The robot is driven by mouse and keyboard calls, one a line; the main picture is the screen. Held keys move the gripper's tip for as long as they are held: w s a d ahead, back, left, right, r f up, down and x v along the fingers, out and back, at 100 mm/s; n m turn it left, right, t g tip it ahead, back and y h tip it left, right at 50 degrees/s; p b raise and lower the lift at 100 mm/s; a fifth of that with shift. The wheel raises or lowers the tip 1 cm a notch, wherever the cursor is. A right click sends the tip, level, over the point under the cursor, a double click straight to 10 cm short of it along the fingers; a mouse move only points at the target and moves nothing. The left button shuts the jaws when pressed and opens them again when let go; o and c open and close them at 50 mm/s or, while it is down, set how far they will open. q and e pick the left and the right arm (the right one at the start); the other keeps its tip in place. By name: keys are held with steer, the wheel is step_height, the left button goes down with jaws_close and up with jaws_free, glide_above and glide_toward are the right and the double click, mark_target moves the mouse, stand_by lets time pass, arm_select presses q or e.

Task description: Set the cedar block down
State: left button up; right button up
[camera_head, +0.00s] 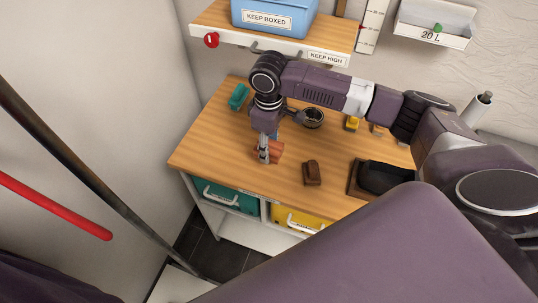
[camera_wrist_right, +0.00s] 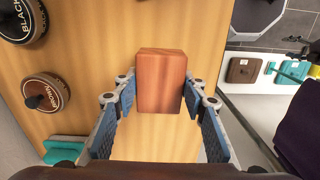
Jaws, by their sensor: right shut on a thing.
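The cedar block (camera_head: 276,152) is a reddish-brown wooden block over the front left part of the wooden bench top (camera_head: 225,140). My right gripper (camera_head: 265,157) is shut on it. In the right wrist view the cedar block (camera_wrist_right: 161,78) sits between the blue-padded fingers of the right gripper (camera_wrist_right: 159,98), with bare wood around it. I cannot tell whether its underside touches the bench. My left gripper is not in view.
A dark brown block (camera_head: 312,172) lies right of the cedar block, and a black tray (camera_head: 385,178) stands further right. A teal item (camera_head: 238,97) is at the back left. Round tins (camera_wrist_right: 46,93) show in the wrist view. Bare wood lies left of the gripper.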

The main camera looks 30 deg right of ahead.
step_height(320, 180, up, 15)
steer(key=b, duration=0.2)
